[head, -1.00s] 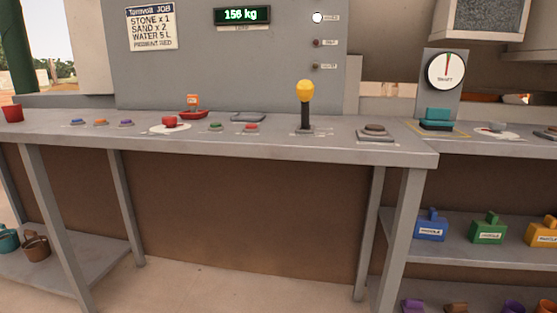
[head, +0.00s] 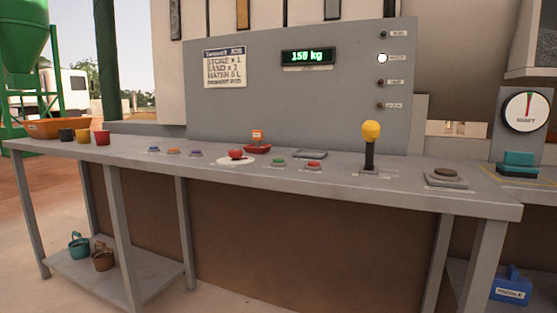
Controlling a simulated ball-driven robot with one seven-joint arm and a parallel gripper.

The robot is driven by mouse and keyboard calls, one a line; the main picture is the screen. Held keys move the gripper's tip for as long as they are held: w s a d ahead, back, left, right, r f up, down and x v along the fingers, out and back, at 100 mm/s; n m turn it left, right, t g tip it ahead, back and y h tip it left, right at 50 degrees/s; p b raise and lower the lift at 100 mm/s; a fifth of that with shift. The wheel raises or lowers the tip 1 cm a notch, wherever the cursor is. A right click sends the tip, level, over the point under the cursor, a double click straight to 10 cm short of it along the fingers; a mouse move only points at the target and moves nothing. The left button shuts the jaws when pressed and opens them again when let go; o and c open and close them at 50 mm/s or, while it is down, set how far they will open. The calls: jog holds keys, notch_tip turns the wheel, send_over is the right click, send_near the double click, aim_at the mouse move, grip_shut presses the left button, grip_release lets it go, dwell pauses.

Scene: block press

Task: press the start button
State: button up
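The grey control bench (head: 400,190) stands in front of me with several buttons along its top. A green button (head: 278,162) sits near the middle, with a flat red button (head: 314,166) to its right. A larger red button (head: 236,155) on a white round plate is to its left. Blue (head: 154,149), orange (head: 173,151) and purple (head: 195,154) buttons are further left. A wide dark button (head: 446,174) sits near the right end. The labels are too small to read, so I cannot tell which one is the start button. My gripper is not in view.
A yellow-knobbed lever (head: 370,140) stands upright right of the buttons. The panel (head: 270,100) behind has a job sign (head: 225,68), a display (head: 308,57) reading about 156 kg, and one lit white lamp (head: 382,57). Cups and an orange tray (head: 45,127) are at left.

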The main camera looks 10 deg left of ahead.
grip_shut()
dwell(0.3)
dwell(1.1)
